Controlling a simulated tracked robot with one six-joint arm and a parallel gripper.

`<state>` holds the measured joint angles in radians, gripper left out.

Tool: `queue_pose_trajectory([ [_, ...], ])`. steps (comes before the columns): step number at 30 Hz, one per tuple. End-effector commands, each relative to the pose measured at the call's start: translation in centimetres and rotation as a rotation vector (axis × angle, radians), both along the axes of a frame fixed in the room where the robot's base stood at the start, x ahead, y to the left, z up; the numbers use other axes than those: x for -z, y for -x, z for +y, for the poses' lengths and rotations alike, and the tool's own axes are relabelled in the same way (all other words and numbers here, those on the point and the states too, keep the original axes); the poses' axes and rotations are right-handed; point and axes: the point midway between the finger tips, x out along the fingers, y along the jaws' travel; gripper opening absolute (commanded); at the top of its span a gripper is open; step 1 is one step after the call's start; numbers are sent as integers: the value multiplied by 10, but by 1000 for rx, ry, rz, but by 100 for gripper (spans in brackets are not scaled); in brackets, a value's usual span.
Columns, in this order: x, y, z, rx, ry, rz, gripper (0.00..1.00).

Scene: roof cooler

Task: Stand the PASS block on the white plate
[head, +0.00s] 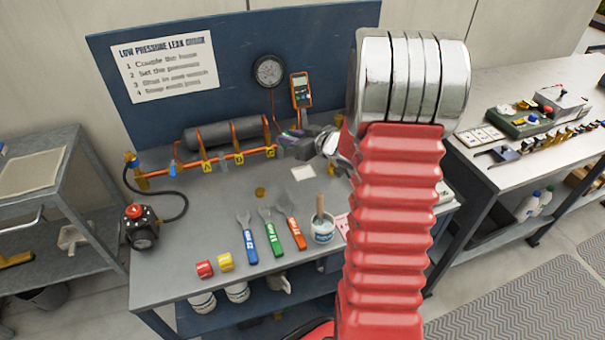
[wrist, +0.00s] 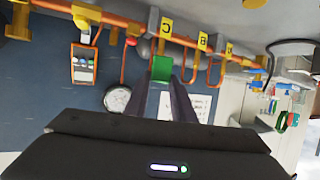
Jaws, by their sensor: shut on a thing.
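My gripper (head: 284,143) reaches out over the back of the bench, in front of the copper pipe. In the wrist view, which is upside down, my gripper (wrist: 168,78) is shut on a green block (wrist: 161,68) at its fingertips. I take this for the PASS block; no lettering on it can be read. In the head view the block is too small and covered to make out well. The white plate (head: 303,172) lies flat and bare on the grey bench, a little in front of and below my gripper.
Several spanners (head: 268,228) and a brush pot (head: 323,230) lie in front of the plate. The copper pipe (head: 225,158) with yellow tags runs behind. A meter (head: 300,90) hangs above.

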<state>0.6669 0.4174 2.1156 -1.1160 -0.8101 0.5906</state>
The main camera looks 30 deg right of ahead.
Motion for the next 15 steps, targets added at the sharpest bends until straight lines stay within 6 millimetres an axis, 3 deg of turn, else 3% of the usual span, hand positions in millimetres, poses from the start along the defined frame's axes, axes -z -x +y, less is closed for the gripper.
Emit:
queue_pose_trajectory([
  [7,12,23,-37,-15,-1,0,1],
  [15,15,29,-44,-24,0,-1,1],
])
